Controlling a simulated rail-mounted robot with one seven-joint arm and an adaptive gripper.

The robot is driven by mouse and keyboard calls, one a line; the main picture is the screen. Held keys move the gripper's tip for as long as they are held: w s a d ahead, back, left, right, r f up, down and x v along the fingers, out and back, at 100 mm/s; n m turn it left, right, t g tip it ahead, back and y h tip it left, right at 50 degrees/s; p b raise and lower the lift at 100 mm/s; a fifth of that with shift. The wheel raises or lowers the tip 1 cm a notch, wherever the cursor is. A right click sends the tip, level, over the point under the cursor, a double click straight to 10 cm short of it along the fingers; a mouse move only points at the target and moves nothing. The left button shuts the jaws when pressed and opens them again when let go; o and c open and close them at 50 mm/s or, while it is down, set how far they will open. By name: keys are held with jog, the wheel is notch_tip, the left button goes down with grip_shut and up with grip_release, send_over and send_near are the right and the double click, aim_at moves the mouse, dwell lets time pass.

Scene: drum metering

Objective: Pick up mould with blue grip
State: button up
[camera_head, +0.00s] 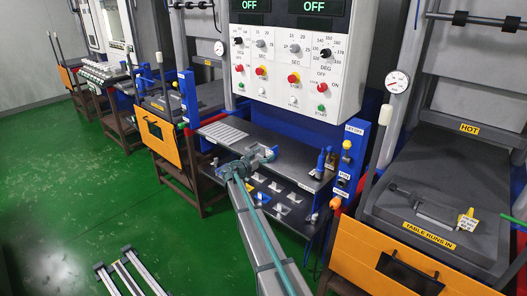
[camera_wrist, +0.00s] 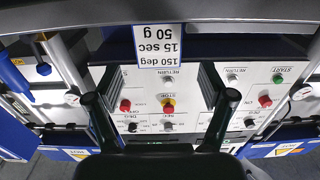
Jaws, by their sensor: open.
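My gripper (camera_head: 268,155) is at the end of my arm, in front of the grey shelf below the control box in the head view. In the wrist view its two dark fingers (camera_wrist: 160,85) are spread apart with nothing between them. Small pale pieces lie on the lower dark shelf, and one of them is blue (camera_head: 262,197); it is too small to tell whether this is the mould with the blue grip. My gripper is above and apart from these pieces. No mould shows clearly in the wrist view.
The control box (camera_head: 290,60) hangs above the shelf (camera_head: 290,160); its buttons also fill the wrist view. A blue post (camera_head: 351,160) stands at the shelf's right end. A hot press (camera_head: 430,205) is at the right, bearing a yellow-tagged grey tool (camera_head: 440,213). Green floor is open at left.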

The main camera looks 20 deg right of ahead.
aim_at(269, 151)
jog(key=p+x, duration=0.1)
jog(key=x, duration=0.2)
jog(key=shift+w+d+r+p, duration=0.1)
jog(key=shift+d+r+p, duration=0.05)
jog(key=shift+d+p, duration=0.2)
jog(key=shift+w+d, duration=0.15)
jog(key=shift+d, duration=0.15)
jog(key=shift+c, duration=0.3)
grip_shut()
